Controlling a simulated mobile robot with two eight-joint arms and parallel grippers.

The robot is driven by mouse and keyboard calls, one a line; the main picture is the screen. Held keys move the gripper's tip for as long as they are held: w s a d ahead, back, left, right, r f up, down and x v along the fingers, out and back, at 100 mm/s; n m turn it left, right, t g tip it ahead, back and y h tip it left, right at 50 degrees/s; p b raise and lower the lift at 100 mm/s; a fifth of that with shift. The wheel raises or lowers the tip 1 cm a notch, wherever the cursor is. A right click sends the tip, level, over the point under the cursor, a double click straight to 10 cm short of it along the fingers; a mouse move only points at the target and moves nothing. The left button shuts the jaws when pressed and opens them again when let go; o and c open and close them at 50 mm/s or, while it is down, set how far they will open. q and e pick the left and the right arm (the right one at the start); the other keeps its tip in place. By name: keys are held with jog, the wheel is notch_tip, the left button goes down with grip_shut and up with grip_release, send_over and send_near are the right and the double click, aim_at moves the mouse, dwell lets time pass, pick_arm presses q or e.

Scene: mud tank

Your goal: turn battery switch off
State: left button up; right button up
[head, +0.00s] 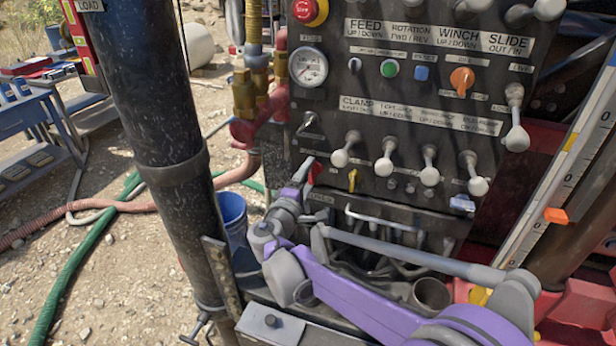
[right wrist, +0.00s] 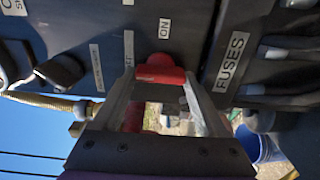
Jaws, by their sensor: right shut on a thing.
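The red battery switch (head: 316,170) is on the lower left of the dark control panel (head: 330,120). In the right wrist view its red handle (right wrist: 160,72) sits between my two finger ends, with an ON label beside it. In the right wrist view the gripper (right wrist: 159,80) shows both fingers against the handle's sides. The gripper partly hides the switch in the head view. My left gripper is not in view.
A yellow switch (head: 352,179) stands just right of the red one. White-knobbed levers (head: 385,165) line the panel above and to the right. A thick black pipe (head: 165,130) rises on the left. A blue bucket (head: 231,215) stands behind it.

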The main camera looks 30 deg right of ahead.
dwell(0.4)
jog(key=o, duration=1.3)
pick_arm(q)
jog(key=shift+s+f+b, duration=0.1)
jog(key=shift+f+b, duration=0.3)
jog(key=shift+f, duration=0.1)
pick_arm(e)
jog(key=v, duration=1.1)
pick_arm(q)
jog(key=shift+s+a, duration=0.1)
pick_arm(e)
jog(key=shift+f, duration=0.1)
